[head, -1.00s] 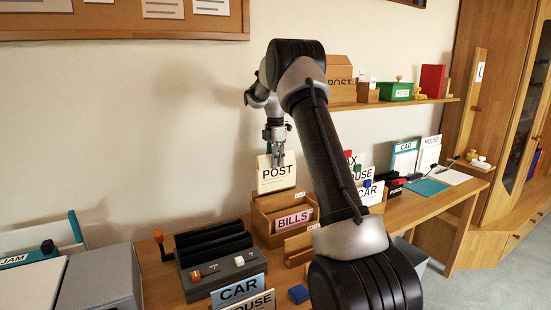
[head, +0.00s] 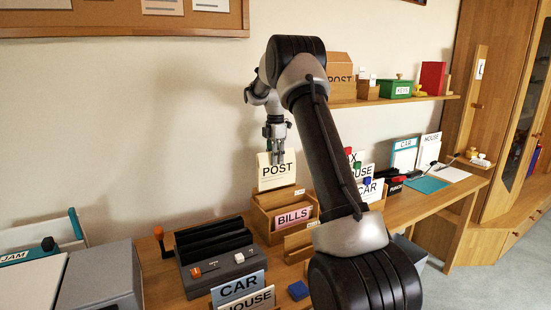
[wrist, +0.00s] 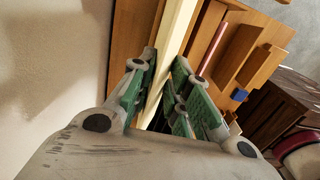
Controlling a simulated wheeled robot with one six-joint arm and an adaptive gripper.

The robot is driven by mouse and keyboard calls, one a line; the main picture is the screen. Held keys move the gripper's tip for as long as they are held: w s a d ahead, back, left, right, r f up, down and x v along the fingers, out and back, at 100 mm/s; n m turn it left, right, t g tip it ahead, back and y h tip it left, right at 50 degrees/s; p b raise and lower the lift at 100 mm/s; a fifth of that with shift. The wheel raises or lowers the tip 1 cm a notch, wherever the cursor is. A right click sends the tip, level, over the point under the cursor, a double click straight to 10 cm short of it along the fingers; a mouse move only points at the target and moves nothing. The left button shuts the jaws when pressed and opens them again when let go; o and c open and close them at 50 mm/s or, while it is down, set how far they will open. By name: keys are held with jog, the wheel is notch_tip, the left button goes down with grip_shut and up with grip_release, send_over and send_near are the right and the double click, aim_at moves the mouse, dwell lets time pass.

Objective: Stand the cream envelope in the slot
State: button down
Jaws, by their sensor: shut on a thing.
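The cream envelope (head: 277,175), marked POST, stands upright at the back of a wooden slotted holder (head: 262,222) in the head view. Its lower edge is hidden behind the holder, so I cannot tell whether it rests on the slot's bottom. My gripper (head: 277,158) points down and is shut on the envelope's top edge. In the wrist view the envelope (wrist: 178,30) shows edge-on as a pale strip between the green-padded fingers of my gripper (wrist: 170,85). A pink BILLS envelope (head: 293,217) stands in the holder's front slot.
A grey machine with black slots (head: 215,250) stands left of the holder. CAR and HOUSE cards (head: 240,289) and a blue block (head: 298,290) are in front. More cards (head: 369,190) stand to the right. A shelf (head: 400,101) with boxes is on the wall behind.

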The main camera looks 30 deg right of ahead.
jog(key=shift+f, duration=2.8)
jog(key=c, duration=0.8)
grip_release()
jog(key=shift+r, duration=4)
jog(key=shift+r, duration=0.1)
